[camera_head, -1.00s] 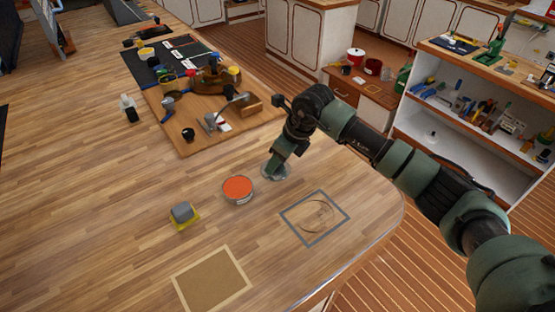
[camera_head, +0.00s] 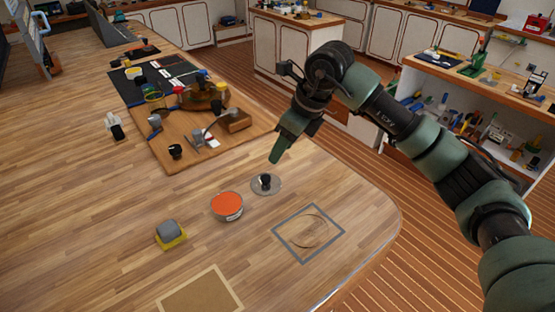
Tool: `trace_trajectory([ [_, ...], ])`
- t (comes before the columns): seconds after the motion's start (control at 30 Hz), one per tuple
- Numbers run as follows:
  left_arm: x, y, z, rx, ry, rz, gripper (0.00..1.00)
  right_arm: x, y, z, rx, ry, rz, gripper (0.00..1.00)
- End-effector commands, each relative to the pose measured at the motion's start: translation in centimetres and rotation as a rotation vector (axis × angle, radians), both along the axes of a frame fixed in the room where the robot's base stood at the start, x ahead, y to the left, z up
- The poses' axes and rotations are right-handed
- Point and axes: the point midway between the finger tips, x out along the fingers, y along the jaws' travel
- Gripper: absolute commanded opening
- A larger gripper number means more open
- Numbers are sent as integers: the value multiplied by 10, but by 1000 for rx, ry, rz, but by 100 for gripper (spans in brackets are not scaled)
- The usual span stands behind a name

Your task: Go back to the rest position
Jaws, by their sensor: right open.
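My right gripper (camera_head: 280,152) hangs in the air above the wooden worktop (camera_head: 110,215), fingers pointing down, open and apart from everything. The arm comes in from the right. A clear round lid with a black knob (camera_head: 265,184) lies on the worktop below and a little left of the gripper. A tin with an orange-red top (camera_head: 227,205) stands beside the lid. My left gripper is out of view.
A grey-framed square (camera_head: 308,234) with a ring mark is bare. A grey block on a yellow base (camera_head: 170,233) and a tan square (camera_head: 202,294) lie to the left. A wooden board with tools (camera_head: 200,133) is behind. The worktop's right edge is curved.

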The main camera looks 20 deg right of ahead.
Motion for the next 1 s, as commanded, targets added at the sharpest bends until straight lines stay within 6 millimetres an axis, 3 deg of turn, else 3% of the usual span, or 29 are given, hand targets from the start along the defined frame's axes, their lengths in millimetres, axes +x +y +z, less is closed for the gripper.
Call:
trace_trajectory([
  [0.5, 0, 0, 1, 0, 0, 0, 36, -1, -1, 5, 0, 0, 0, 45],
  [1.0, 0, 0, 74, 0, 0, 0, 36, -1, -1, 78, 0, 0, 0, 45],
])
